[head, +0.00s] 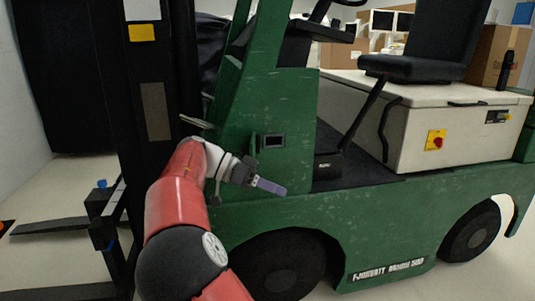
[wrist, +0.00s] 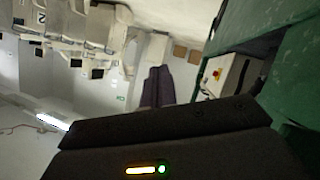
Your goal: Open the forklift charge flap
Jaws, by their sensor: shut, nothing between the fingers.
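The green forklift (head: 360,215) fills the middle of the head view. On its front side panel is a small dark rectangular opening or cover (head: 272,142). A narrow green piece (head: 253,144) stands along its left edge. It looks like the flap swung out to the left, though the view is too small to be sure. My gripper (head: 283,190) is below the dark rectangle, apart from it in the picture, pointing right. Its fingers are together and empty. They also show in the wrist view (wrist: 157,88), which does not show the flap.
The forklift's mast (head: 155,110) and forks (head: 50,226) are at left. The cream battery housing (head: 445,140) with a red knob (head: 437,141) and the black seat (head: 425,50) are at right. Green bodywork (wrist: 285,85) lies along the wrist view's right side.

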